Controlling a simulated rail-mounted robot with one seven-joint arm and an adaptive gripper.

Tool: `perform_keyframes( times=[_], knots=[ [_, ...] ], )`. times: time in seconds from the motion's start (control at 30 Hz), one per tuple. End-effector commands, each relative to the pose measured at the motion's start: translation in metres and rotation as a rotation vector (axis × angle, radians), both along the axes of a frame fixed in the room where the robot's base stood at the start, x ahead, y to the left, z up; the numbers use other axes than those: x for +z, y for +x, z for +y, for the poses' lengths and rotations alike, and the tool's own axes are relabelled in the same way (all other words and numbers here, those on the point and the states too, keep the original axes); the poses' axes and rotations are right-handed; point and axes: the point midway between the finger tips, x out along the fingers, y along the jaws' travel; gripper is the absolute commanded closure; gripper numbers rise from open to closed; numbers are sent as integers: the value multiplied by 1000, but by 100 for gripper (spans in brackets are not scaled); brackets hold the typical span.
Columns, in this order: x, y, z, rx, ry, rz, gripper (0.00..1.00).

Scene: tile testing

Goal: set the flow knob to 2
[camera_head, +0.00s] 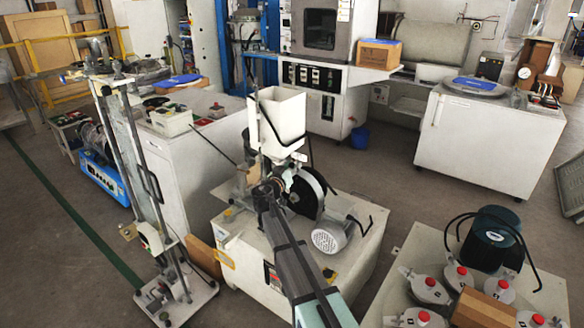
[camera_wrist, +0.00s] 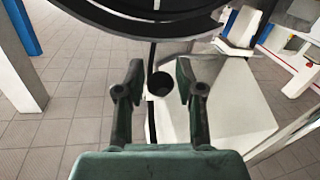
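My gripper (camera_wrist: 159,78) is open in the wrist view, its two dark green fingers apart. A small dark round part (camera_wrist: 161,84) shows between the fingertips; it may be the flow knob, but no scale or number is readable. I cannot tell whether the fingers touch it. In the head view my arm reaches to the machine with the white hopper (camera_head: 282,118), and my gripper (camera_head: 266,188) is at the machine's front, below the hopper. The knob cannot be made out there, as my arm covers that part.
A dark wheel (camera_head: 306,190) and a pale motor (camera_head: 330,237) sit right of my gripper on the machine's white base (camera_head: 240,262). A tall metal stand (camera_head: 135,165) is to the left. A table with red-capped jars (camera_head: 430,290) is at lower right.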

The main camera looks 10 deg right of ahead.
Motion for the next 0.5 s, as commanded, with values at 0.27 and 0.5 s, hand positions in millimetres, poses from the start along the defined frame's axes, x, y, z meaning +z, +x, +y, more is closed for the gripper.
perform_keyframes(
  times=[0.27,0.5],
  knots=[
    [0,0,0,0,0,0,100],
    [-4,-11,-10,-3,0,-1,100]
  ],
)
